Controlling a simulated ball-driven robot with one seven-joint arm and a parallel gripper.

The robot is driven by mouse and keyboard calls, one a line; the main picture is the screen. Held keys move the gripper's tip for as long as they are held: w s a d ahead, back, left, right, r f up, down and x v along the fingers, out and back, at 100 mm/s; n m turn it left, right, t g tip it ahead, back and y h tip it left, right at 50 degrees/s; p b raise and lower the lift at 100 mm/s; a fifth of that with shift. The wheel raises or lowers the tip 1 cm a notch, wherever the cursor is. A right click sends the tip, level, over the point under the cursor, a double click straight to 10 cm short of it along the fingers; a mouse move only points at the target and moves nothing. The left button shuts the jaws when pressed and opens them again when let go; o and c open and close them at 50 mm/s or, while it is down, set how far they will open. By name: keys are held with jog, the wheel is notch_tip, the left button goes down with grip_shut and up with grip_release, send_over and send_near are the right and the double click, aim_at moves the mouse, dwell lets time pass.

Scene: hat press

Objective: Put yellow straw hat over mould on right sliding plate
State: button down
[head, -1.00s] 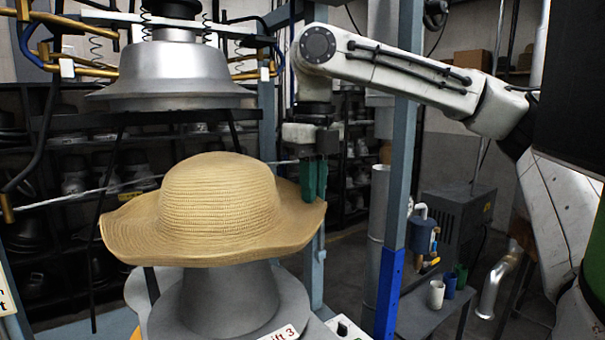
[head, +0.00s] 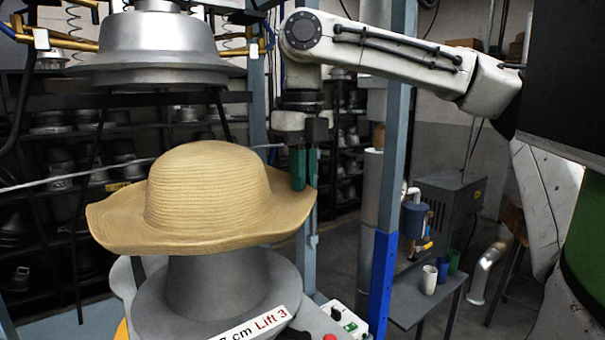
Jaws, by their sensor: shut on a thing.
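The yellow straw hat (head: 208,200) is held level, crown up, above a grey metal mould (head: 215,285). Its brim hides the mould's top, so I cannot tell whether they touch. My gripper (head: 303,170), with green fingers, is shut on the right side of the hat's brim.
A silver upper press die (head: 155,50) hangs above and behind the hat. A blue-grey post (head: 390,200) stands right of my gripper. A control box with buttons (head: 345,322) sits at the lower right of the mould. Cups (head: 430,280) stand on a side table.

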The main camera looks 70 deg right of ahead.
jog(key=shift+f, duration=0.15)
jog(key=shift+w+d+f+b, duration=0.1)
jog(key=shift+f+b, duration=0.45)
jog(key=shift+f, duration=0.75)
jog(key=shift+w+f+b, duration=0.1)
jog(key=shift+f+b, duration=0.4)
jog(key=shift+f, duration=0.8)
jog(key=shift+f+b, duration=0.7)
jog(key=shift+f, duration=1.35)
jog(key=shift+p, duration=0.4)
jog(key=shift+f, duration=0.3)
jog(key=c, duration=1.2)
grip_release()
jog(key=shift+o, duration=0.2)
jog(key=shift+r, duration=0.1)
